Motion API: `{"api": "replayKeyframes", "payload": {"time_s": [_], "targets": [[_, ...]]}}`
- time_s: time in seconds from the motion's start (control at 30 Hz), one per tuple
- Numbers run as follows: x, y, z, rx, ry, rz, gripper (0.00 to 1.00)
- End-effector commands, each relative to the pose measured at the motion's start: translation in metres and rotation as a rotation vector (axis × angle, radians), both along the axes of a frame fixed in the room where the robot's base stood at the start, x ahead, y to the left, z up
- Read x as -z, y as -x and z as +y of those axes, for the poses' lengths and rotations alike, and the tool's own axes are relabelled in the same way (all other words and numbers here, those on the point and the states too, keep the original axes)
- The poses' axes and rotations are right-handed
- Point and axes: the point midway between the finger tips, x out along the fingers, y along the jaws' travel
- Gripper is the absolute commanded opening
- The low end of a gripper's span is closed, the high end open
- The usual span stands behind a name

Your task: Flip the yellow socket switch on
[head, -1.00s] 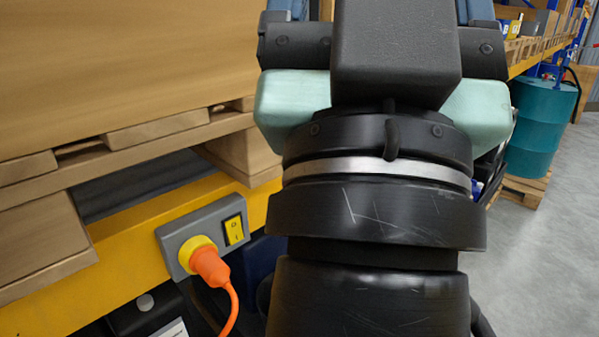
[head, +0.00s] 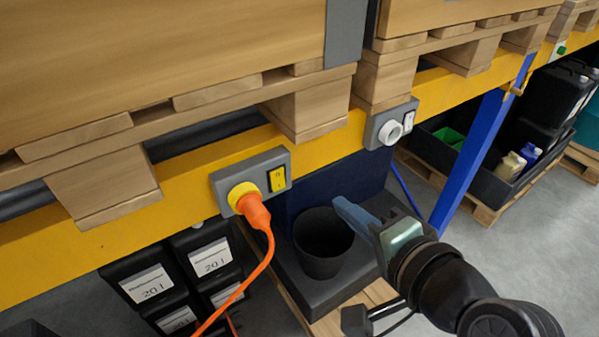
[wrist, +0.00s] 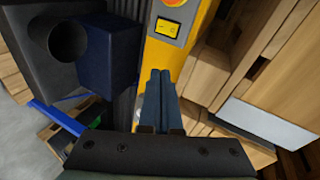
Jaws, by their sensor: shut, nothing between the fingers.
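The yellow switch (head: 277,179) is a small rocker on a grey box (head: 222,181) fixed to the yellow beam. Beside it is a yellow socket (head: 236,192) with an orange plug (head: 255,210) in it. I cannot tell which way the rocker is tipped. My gripper (head: 339,203) is shut and empty, to the right of and below the switch, apart from it. In the wrist view the yellow switch (wrist: 166,28) lies beyond the tips of my shut blue fingers (wrist: 160,76), and the yellow socket is cut off at the top edge.
A second grey box with a white socket (head: 390,132) and white switch (head: 408,120) is further right on the yellow beam (head: 100,236). Wooden pallets (head: 310,105) overhang above. A black bucket (head: 322,243) stands below my fingers. The orange cable (head: 240,290) hangs down left.

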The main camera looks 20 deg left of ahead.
Motion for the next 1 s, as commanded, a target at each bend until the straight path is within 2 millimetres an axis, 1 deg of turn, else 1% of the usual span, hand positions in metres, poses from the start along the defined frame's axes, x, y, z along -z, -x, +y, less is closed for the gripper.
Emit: {"api": "replayKeyframes", "payload": {"time_s": [0.03,0.1,0.2,0.57,0.67,0.77,1.0], "targets": [[0.005,0.008,0.002,-0.023,-0.033,0.058,0.00],[0.011,0.016,0.004,-0.049,-0.064,0.114,0.00],[0.016,0.023,0.005,-0.067,-0.087,0.153,0.00],[0.017,0.023,0.007,-0.071,-0.089,0.157,0.00],[0.019,0.020,0.012,-0.073,-0.089,0.159,0.00],[0.023,0.013,0.022,-0.074,-0.090,0.159,0.00],[0.043,-0.015,0.059,-0.075,-0.088,0.161,0.00]]}}
